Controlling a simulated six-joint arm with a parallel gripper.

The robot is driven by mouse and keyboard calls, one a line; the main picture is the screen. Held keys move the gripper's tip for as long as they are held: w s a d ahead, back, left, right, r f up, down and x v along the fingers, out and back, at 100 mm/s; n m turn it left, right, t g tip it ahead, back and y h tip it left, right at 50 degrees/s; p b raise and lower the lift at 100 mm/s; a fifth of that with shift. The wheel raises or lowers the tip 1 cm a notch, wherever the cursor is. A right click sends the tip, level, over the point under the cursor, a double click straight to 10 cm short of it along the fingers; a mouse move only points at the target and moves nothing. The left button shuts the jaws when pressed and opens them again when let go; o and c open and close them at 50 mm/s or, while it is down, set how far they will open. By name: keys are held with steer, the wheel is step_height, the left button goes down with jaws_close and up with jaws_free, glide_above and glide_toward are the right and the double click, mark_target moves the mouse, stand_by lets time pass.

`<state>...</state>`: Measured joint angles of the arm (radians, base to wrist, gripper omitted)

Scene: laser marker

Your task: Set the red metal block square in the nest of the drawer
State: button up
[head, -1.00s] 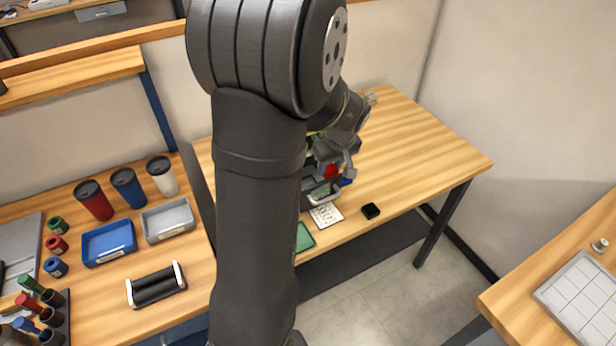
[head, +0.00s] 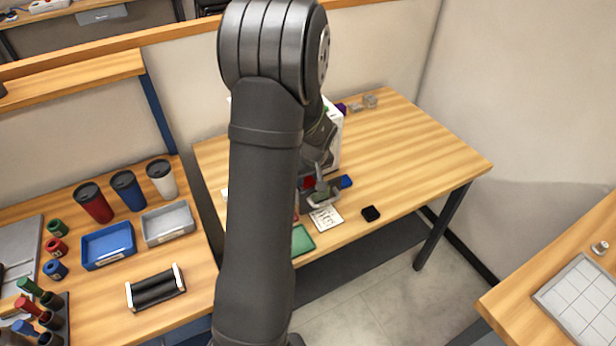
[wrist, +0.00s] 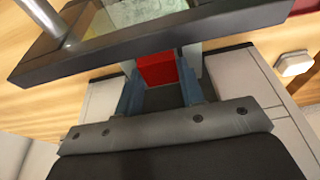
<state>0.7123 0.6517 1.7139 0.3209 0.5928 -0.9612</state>
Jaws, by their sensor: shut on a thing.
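The red metal block (wrist: 157,68) shows between the two bluish fingers of my gripper (wrist: 160,82) in the wrist view. My gripper is shut on it. In the head view the red block (head: 308,182) is a small patch at the end of my arm, close above the grey drawer (head: 322,200) at the front of the white machine (head: 335,135). My arm hides much of the machine and drawer. The nest cannot be made out, nor can I tell whether the block touches it.
A dark frame with a clear panel (wrist: 95,45) crosses the upper wrist view. A blue block (head: 346,182) lies right of the drawer. A printed card (head: 326,217), a black block (head: 370,213) and a green tray (head: 302,240) are near the front edge. The table's right side is clear.

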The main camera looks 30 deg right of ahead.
steer(key=shift+f, duration=0.55)
steer(key=o, duration=1.1)
steer(key=shift+r, duration=0.45)
steer(key=v, duration=1.2)
steer(key=shift+r, duration=0.2)
steer(key=shift+f, duration=0.1)
